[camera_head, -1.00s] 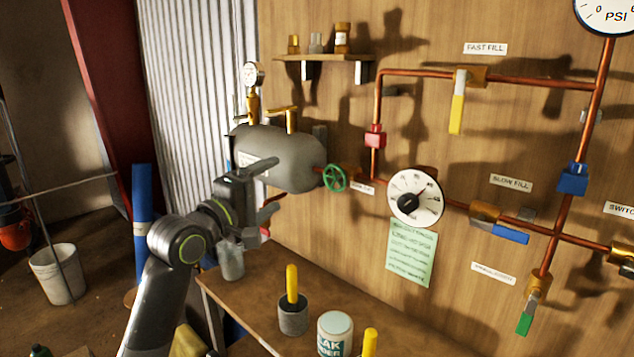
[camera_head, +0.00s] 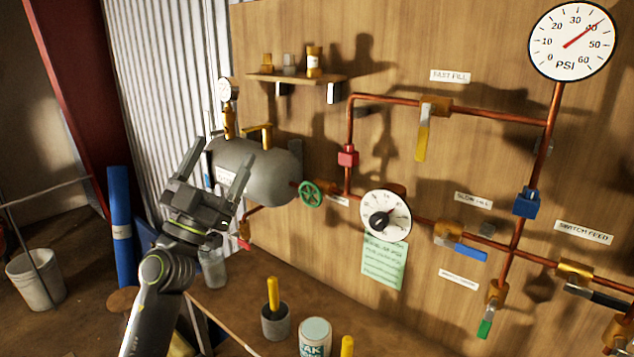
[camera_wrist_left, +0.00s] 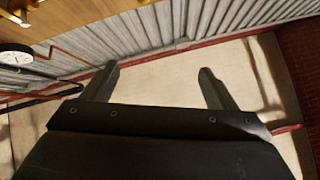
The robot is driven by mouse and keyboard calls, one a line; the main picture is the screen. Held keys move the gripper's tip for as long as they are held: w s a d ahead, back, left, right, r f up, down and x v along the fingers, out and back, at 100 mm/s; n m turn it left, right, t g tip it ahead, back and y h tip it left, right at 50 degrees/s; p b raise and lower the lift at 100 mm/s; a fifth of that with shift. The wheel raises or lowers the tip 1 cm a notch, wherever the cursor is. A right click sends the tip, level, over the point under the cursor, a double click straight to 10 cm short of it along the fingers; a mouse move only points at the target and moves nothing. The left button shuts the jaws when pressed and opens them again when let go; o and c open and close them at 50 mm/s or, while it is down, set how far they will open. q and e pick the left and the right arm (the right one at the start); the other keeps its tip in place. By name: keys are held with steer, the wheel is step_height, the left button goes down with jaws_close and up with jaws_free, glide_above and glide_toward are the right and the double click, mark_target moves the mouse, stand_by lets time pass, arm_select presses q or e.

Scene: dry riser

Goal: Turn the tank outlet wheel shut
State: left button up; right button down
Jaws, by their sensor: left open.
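The tank outlet wheel is a small green handwheel (camera_head: 311,194) on the copper pipe just right of the grey tank (camera_head: 262,172) in the head view. My left gripper (camera_head: 218,160) is open and empty, with its fingers pointing up in front of the tank. It is to the left of the wheel and apart from it. In the left wrist view, the two open fingers (camera_wrist_left: 158,82) have nothing between them; the wheel is not seen there. My right gripper is not in view.
A bench (camera_head: 240,318) below holds a grey cup with a yellow handle (camera_head: 273,295) and a white tub (camera_head: 315,338). A round dial (camera_head: 386,215) and a green note (camera_head: 384,262) are right of the wheel. A shelf (camera_head: 300,77) with jars is above the tank.

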arm_select(q)
steer(key=w+d+f+m+g+h+p, duration=0.25)
steer(key=d+f+m+g, duration=0.35)
steer(key=m, duration=0.4)
steer(key=m+g+y+p, duration=0.2)
steer(key=g+y, duration=0.1)
steer(key=y, duration=0.3)
glide_toward(309, 195)
steer(key=shift+h, duration=0.25)
steer(key=p+x, duration=0.1)
steer(key=x, duration=1)
steer(key=shift+w+f, duration=0.1)
steer(key=shift+f, duration=0.1)
steer(key=shift+x, duration=0.9)
steer(key=c, duration=1)
steer(key=shift+o, duration=0.2)
steer(key=shift+m, duration=0.3)
